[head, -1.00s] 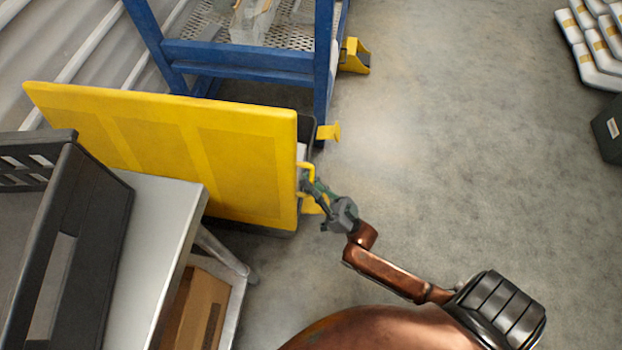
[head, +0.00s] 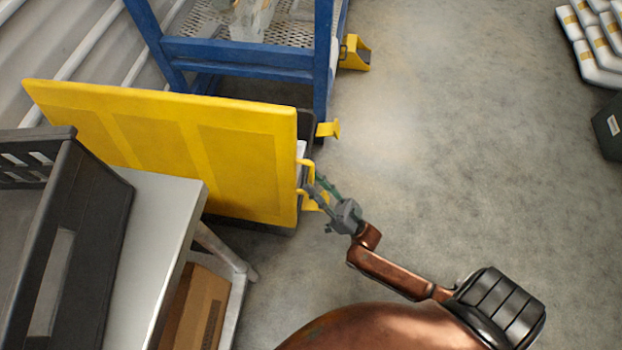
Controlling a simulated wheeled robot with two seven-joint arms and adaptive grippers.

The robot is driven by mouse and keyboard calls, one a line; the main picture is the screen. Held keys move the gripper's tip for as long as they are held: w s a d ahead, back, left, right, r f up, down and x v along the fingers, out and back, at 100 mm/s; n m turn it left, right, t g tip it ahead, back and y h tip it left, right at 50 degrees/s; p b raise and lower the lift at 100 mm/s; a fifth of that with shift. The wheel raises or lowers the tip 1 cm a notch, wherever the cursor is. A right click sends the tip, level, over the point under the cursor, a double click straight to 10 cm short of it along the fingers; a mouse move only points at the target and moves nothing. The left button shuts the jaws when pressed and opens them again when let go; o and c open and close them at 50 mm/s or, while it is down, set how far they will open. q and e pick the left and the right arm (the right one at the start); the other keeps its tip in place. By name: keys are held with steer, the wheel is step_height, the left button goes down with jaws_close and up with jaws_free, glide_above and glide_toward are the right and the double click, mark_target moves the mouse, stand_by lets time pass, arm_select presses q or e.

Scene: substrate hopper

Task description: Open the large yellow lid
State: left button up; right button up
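The large yellow lid (head: 150,140) stands raised on edge, steeply tilted, with its broad panelled face toward me. A yellow handle (head: 309,166) sticks out from its right edge. Part of a dark bin (head: 309,130) shows behind and beside the lid; the rest is hidden by it. My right gripper (head: 319,183) is just right of the handle, with its fingers spread and nothing visible between them. Whether a fingertip still touches the handle is too small to tell. My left gripper is out of the picture.
A blue frame (head: 240,55) with a perforated shelf stands behind the lid. A metal table (head: 165,220) with a black crate (head: 100,210) is at the lower left, and a cardboard box (head: 195,305) sits below it.

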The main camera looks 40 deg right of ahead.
steer(key=v, duration=0.9)
steer(key=shift+s+f, duration=0.25)
steer(key=shift+f, duration=0.05)
steer(key=shift+d, duration=0.1)
